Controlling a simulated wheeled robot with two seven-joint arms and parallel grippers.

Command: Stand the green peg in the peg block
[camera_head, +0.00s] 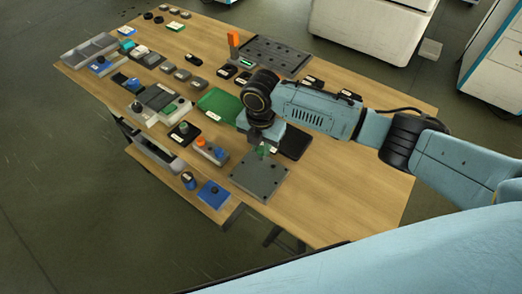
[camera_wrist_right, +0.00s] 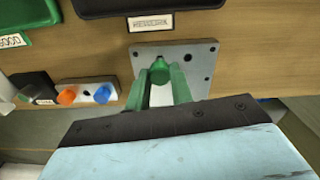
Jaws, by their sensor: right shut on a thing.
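The green peg (camera_wrist_right: 160,70) is between the two green fingers of my right gripper (camera_wrist_right: 164,82), which is shut on it. In the head view my right gripper (camera_head: 261,150) points down over the far part of the peg block (camera_head: 262,183), a grey square plate with small dark holes near its corners. The peg block also shows in the wrist view (camera_wrist_right: 200,65), behind the peg. The peg's lower end is hidden, so I cannot tell whether it is above the block or in a hole. My left gripper is not in view.
A small block with orange and blue knobs (camera_head: 212,150) stands left of the peg block. A black tray (camera_head: 295,144) and a green tray (camera_head: 219,104) lie behind. Many small parts crowd the table's left. Bare wood (camera_head: 345,190) lies to the right.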

